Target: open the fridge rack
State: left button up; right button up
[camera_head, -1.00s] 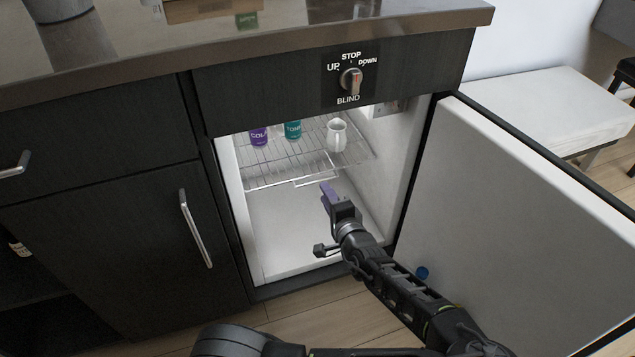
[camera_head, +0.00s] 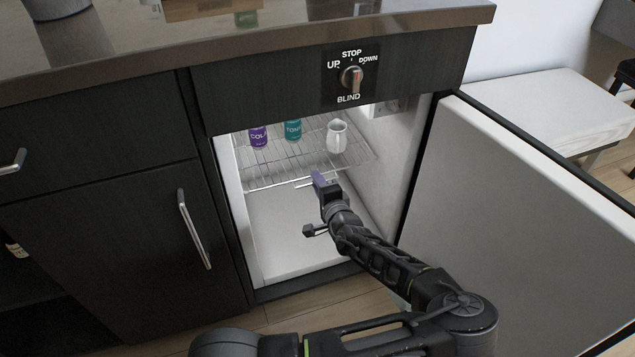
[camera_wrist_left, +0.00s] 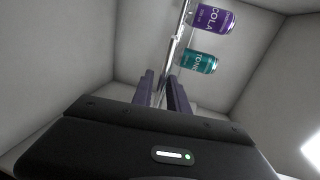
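The wire fridge rack (camera_head: 275,170) sits inside the open fridge, level, with a small wire handle at its front edge. It also shows edge-on in the left wrist view (camera_wrist_left: 176,42). My left gripper (camera_head: 318,180) is at this handle, with its purple fingers partly covering it. In the left wrist view, the two fingers of my left gripper (camera_wrist_left: 162,92) stand apart, with the rack's front edge lined up with the gap. I cannot tell whether they touch the wire. My right gripper is not in view.
On the rack stand a purple cola can (camera_head: 258,136), a teal tonic can (camera_head: 293,130) and a white pitcher (camera_head: 337,136). The fridge door (camera_head: 510,220) stands wide open at the right. The space below the rack is empty. A counter (camera_head: 250,40) overhangs the fridge.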

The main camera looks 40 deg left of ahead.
pick_arm(q)
grip_shut()
jog(key=shift+s+f, duration=0.1)
jog(key=shift+f, duration=0.1)
dwell(0.9)
